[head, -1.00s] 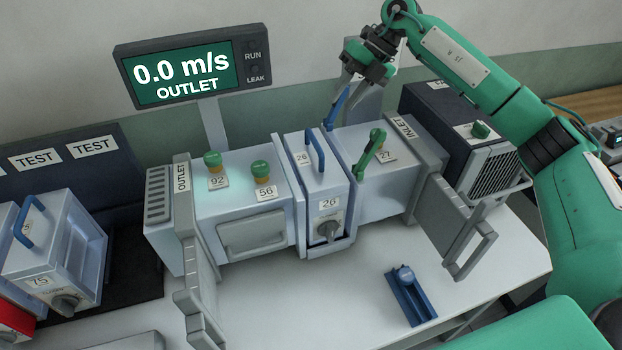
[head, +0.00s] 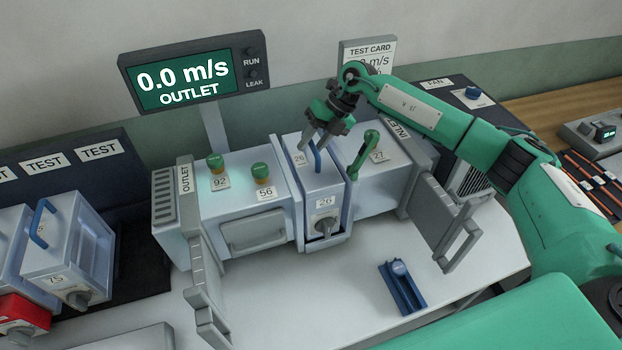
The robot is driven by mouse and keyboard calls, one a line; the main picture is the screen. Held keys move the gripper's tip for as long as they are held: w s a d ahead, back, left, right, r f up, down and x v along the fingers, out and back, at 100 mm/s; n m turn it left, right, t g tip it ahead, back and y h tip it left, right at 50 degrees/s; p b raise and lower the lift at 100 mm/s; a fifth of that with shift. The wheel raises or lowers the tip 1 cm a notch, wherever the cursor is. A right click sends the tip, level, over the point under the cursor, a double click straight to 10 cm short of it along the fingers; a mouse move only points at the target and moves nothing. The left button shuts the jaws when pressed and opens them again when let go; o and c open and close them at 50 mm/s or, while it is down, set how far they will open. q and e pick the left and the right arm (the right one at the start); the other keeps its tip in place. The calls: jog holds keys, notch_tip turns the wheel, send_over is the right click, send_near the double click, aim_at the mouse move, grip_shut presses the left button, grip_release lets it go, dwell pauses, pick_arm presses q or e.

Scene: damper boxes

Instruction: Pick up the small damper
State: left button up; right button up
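The narrow damper box labelled 26 (head: 326,202) sits in the middle of the duct, with a blue handle (head: 318,158) on top and a grey knob on its front. My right gripper (head: 314,143) points down over its top. Its fingers look apart near the blue handle, and I cannot tell whether they touch it. A wider damper box labelled 75 (head: 68,262), also with a blue handle, stands at the left. My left gripper is not in view.
A green lever (head: 364,155) stands just right of box 26. Two green-and-yellow knobs stand left of it. Hinged grey doors (head: 442,213) stick out at the inlet and outlet. A blue bracket (head: 402,287) lies on the bench. The display (head: 193,75) reads 0.0 m/s.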

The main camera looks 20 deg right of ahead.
jog(key=shift+a+f, duration=0.25)
jog(key=shift+f, duration=0.05)
jog(key=shift+c, duration=0.4)
grip_shut()
dwell(0.8)
jog(key=shift+w+r, duration=0.1)
